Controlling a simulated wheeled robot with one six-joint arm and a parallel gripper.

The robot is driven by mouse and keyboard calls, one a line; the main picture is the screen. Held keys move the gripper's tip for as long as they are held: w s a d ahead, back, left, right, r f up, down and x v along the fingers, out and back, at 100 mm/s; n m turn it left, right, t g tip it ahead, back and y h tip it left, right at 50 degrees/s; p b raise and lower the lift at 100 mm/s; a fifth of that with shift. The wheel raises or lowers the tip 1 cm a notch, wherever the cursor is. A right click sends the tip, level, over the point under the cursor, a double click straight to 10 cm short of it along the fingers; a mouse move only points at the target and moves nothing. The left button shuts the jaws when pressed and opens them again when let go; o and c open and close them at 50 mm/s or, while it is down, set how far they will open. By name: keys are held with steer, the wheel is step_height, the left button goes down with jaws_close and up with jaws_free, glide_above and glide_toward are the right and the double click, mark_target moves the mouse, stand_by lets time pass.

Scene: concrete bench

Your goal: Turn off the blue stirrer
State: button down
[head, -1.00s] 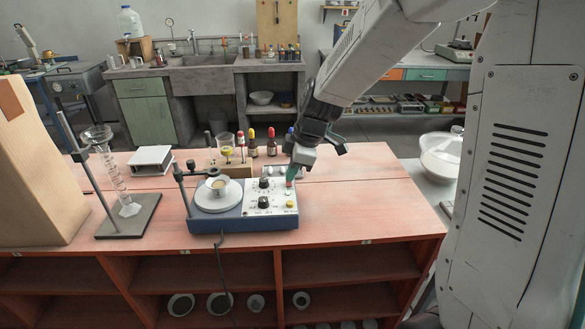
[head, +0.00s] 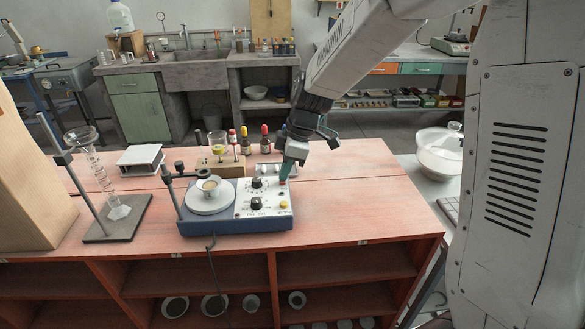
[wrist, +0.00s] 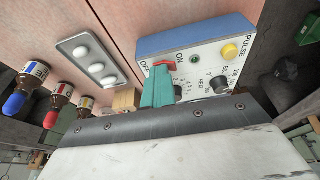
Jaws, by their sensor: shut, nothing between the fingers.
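The blue stirrer (head: 240,226) stands on the red bench top, with a round plate on its left and a pale panel with dark knobs on its right. A small cup (head: 208,185) sits on the plate. In the wrist view, a red switch (wrist: 165,64) lies between the printed words OFF and ON on the panel. A yellow button (wrist: 230,51) is by the word PULSE. My gripper (head: 284,180) is shut and empty, its teal fingers pointing down at the panel's back right. In the wrist view the fingertips are right at the red switch; I cannot tell whether they touch it.
A tray with pale round pieces (wrist: 98,69) and several dropper bottles (wrist: 60,97) are beside the stirrer. The bench right of the stirrer is clear.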

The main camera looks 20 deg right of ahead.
steer(key=shift+s, duration=0.15)
steer(key=shift+s+a+f, duration=0.1)
steer(key=shift+s+f, duration=0.05)
steer(key=shift+s, duration=0.6)
steer(key=shift+a+r, duration=0.1)
steer(key=shift+r, duration=0.25)
steer(key=s+a+v, duration=0.1)
steer(key=v, duration=1.2)
steer(key=shift+s+r, duration=0.2)
steer(key=shift+r, duration=0.05)
